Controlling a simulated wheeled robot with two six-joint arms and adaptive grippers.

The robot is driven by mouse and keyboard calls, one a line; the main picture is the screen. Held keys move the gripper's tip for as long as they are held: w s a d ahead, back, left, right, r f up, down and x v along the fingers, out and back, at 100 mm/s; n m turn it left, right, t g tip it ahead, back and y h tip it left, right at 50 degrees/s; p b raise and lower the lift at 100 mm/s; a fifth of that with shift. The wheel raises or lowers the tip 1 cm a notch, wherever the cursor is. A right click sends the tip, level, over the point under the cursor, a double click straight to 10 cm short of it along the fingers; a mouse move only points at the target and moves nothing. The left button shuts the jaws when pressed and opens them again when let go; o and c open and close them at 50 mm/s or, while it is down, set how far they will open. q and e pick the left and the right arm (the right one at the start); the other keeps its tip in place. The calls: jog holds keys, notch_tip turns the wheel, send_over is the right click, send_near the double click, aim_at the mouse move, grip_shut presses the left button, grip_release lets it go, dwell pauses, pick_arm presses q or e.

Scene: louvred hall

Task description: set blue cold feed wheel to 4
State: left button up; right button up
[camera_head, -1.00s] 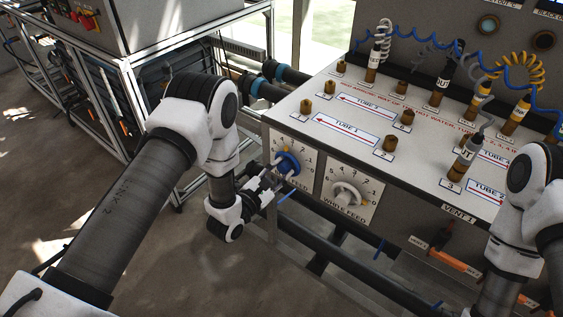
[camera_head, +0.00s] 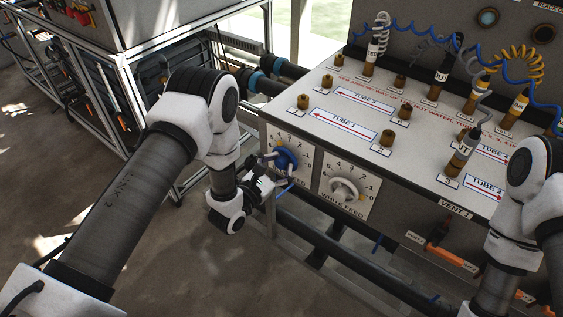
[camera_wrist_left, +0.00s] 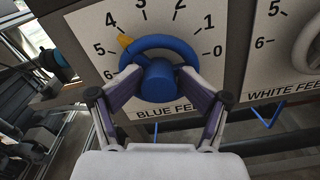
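The blue feed wheel (camera_head: 285,160) is at the left end of the console front. It also shows close up in the left wrist view (camera_wrist_left: 186,48). Its yellow pointer (camera_wrist_left: 125,41) is between 4 and 5, nearer 4. My left gripper (camera_wrist_left: 160,74) faces the dial, with one finger on each side of the blue hub; the fingers appear closed on it. In the head view my left gripper (camera_head: 280,166) is at the wheel, partly hidden by its own wrist. My right arm is at the right edge; its gripper is out of view.
The white feed wheel (camera_head: 343,190) is just right of the blue one. Above is the console top (camera_head: 318,128) with brass fittings and coiled hoses. Dark pipes (camera_head: 330,247) run below. A metal frame (camera_head: 150,110) stands to the left. Open floor lies in front.

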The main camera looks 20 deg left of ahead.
aim_at(278, 165)
pick_arm(q)
jog(key=shift+f, duration=0.1)
jog(key=p+v, duration=0.2)
jog(key=v, duration=0.4)
jog(key=shift+s+a, duration=0.15)
jog(key=shift+s, duration=0.05)
jog(key=shift+s+a, duration=0.1)
jog(key=shift+s, duration=0.3)
